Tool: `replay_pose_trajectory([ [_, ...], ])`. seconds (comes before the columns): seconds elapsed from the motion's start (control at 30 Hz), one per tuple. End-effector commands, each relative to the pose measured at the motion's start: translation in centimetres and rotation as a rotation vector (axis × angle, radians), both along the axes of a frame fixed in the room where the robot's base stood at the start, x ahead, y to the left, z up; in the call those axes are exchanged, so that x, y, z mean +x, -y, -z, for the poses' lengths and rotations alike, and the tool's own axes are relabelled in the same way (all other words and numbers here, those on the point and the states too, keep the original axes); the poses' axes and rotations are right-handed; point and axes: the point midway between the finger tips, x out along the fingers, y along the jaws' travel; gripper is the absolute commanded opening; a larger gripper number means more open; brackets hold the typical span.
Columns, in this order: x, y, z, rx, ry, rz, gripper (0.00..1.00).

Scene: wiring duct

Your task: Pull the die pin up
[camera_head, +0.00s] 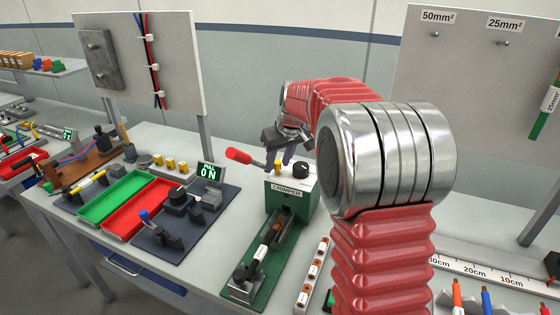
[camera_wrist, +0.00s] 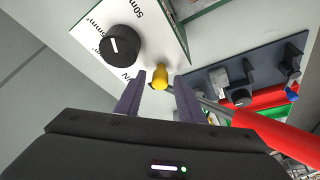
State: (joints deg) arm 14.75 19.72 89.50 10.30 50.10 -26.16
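The crimper (camera_head: 307,188) is a green and white unit on the bench with a black dial (camera_head: 300,170) on its top. The die pin, a small yellow knob (camera_wrist: 161,77), stands on the white top beside the dial (camera_wrist: 120,45). A bit of the pin also shows in the head view (camera_head: 278,165). My gripper (camera_wrist: 159,82) is open, with one dark finger on each side of the yellow pin and a visible gap on both sides. In the head view my gripper (camera_head: 281,157) is right over the crimper's top, partly behind my arm.
A red-handled lever (camera_head: 239,156) sticks out left of the crimper; its red grip (camera_wrist: 280,135) is close to my gripper on the right in the wrist view. A dark test panel (camera_head: 185,225), red tray (camera_head: 142,208) and green tray (camera_head: 115,196) stand to the left.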

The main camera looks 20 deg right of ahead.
Motion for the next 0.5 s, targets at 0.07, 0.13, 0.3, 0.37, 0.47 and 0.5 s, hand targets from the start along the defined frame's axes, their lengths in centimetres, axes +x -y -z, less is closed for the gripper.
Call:
replay_pose_trajectory([
  [0.07, -0.01, 0.01, -0.02, 0.000, 0.000, 0.000, 0.29],
  [0.13, -0.01, 0.01, -0.03, 0.000, 0.000, 0.000, 0.25],
  [0.3, -0.01, 0.02, -0.04, 0.000, 0.000, 0.000, 0.13],
  [0.37, -0.01, 0.02, -0.04, 0.000, 0.000, 0.000, 0.08],
  [0.47, -0.02, 0.02, -0.05, 0.000, 0.000, 0.000, 0.01],
  [0.5, -0.02, 0.03, -0.05, 0.000, 0.000, 0.000, 0.00],
])
